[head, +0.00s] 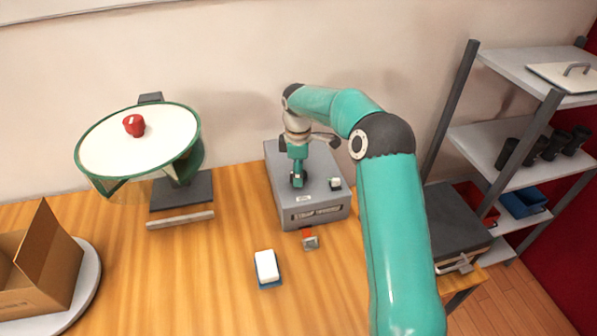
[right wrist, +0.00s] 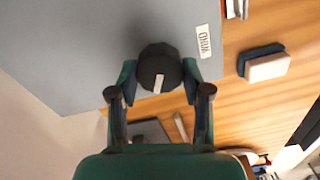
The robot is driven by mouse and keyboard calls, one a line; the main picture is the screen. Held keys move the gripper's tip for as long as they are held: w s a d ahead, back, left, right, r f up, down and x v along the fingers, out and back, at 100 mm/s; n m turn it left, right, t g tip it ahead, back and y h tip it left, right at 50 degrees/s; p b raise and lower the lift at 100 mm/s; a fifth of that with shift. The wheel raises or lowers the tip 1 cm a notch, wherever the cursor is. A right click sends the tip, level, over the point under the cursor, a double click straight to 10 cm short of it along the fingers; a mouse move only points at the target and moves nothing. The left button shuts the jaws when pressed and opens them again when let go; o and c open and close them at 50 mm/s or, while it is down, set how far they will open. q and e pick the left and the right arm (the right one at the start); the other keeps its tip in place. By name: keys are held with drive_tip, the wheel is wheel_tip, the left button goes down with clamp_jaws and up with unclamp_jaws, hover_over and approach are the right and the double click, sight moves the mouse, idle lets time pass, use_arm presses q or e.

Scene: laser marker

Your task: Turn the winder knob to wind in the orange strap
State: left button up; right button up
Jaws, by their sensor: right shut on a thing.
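The strap winder is a grey box (head: 310,195) on the wooden table against the wall, with a lettered front. Its dark round knob (right wrist: 158,62) sits on the top face and has a white mark. My right gripper (head: 298,176) reaches down from above and is shut on the knob, one finger on each side in the right wrist view. In the head view the gripper mostly hides the knob. A short piece of orange-red strap (head: 307,233) with a grey metal end (head: 311,243) sticks out at the box's front bottom edge. My left gripper is not in view.
A small light block (head: 335,183) sits on the winder's top. A blue-and-white eraser-like block (head: 267,267) lies in front. A round green-rimmed stand (head: 132,150) with a red knob and an open cardboard box (head: 40,268) are left. A dark machine (head: 452,232) and shelves (head: 515,125) are right.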

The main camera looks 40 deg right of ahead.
drive_tip(key=n, duration=0.5)
idle(0.5)
drive_tip(key=o, duration=1.2)
drive_tip(key=shift+c, duration=0.2)
wheel_tip(320, 180, up, 12)
drive_tip(key=shift+s+f, duration=0.1)
